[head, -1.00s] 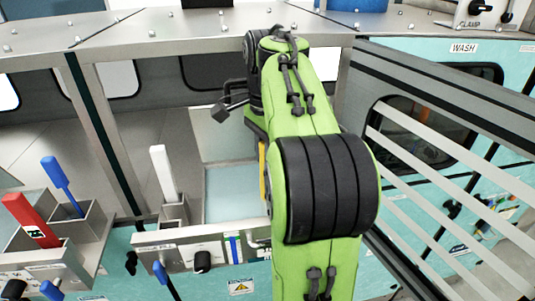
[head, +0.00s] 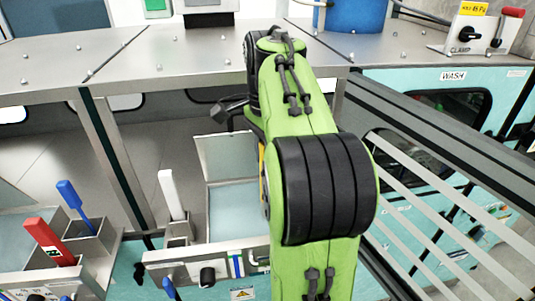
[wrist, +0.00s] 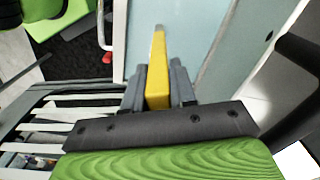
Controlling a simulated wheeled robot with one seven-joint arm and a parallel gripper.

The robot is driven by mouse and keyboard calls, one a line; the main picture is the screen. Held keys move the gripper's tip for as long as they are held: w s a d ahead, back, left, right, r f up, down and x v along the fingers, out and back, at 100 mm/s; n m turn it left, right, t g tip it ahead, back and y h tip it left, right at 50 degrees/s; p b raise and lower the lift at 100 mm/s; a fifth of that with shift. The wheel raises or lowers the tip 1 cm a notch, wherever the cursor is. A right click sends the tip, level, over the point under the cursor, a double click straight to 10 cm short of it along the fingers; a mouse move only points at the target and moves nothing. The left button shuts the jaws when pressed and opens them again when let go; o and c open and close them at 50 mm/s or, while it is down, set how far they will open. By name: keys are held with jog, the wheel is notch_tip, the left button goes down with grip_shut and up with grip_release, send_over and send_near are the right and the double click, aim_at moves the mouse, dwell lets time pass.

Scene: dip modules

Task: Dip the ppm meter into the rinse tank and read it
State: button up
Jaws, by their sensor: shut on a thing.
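The yellow ppm meter (wrist: 158,75) is held between the two dark fingers of my gripper (wrist: 158,92) in the wrist view, its narrow end pointing away from the gripper. In the head view my green and black arm mostly hides the meter; only a thin yellow strip (head: 262,172) shows along the arm's left edge. A tank with pale blue liquid (head: 235,212) and a raised back panel lies just left of my arm. No label naming it as the rinse tank is readable. In the wrist view a pale blue surface (wrist: 182,38) lies beyond the meter; contact cannot be told.
A white-handled tool (head: 172,194) stands in a small holder left of the tank. Blue (head: 69,193) and red (head: 46,240) handles stand in bins further left. A steel frame beam (head: 200,75) crosses behind. A slatted rack (head: 440,215) and a WASH-labelled panel (head: 453,77) are at right.

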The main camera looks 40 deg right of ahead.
notch_tip(320, 180, up, 5)
jog(key=p, duration=0.3)
jog(key=shift+p, duration=0.35)
jog(key=shift+r, duration=1.5)
